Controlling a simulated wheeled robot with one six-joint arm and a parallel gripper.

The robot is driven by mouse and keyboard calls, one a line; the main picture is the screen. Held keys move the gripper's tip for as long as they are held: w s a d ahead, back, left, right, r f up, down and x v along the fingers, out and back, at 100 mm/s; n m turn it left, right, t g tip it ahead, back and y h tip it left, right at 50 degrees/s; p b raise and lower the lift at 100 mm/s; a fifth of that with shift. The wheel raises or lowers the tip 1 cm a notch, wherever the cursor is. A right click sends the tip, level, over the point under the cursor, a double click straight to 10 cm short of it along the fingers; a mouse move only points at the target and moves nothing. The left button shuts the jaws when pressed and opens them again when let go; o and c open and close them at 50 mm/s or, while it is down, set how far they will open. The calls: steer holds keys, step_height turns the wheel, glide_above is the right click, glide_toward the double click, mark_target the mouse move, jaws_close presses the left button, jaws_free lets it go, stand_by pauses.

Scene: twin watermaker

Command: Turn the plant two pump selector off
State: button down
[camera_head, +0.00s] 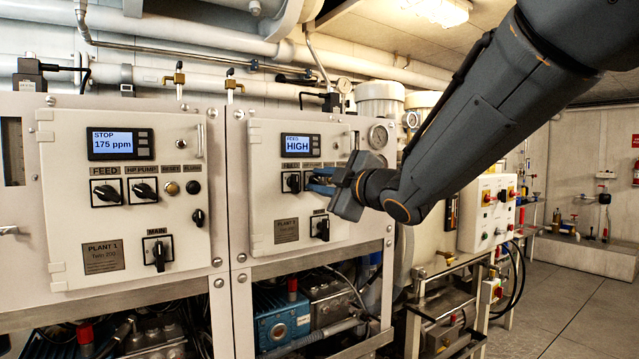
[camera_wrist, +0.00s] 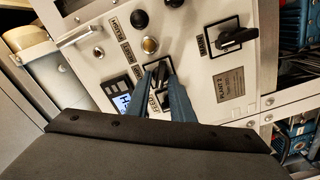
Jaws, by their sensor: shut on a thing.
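The plant two panel (camera_head: 262,222) is the right one of two white panels in the head view, with a "PLANT 2" plate (camera_wrist: 228,84). My gripper (camera_head: 318,181) is at the upper row of selectors. In the wrist view its blue fingers (camera_wrist: 166,72) are shut on the black pump selector (camera_wrist: 161,73). The display (camera_head: 298,146) reads "HIGH".
The main selector (camera_head: 320,228) sits lower on the same panel; it also shows in the wrist view (camera_wrist: 232,38). The similar plant one panel (camera_head: 75,215) is on the left, its display reading "STOP 175 ppm". A control box (camera_head: 487,215) and open floor are on the right.

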steer(key=c, duration=1.8)
jaws_free()
steer(key=shift+a, duration=0.1)
steer(key=shift+c, duration=0.2)
steer(key=v, duration=0.8)
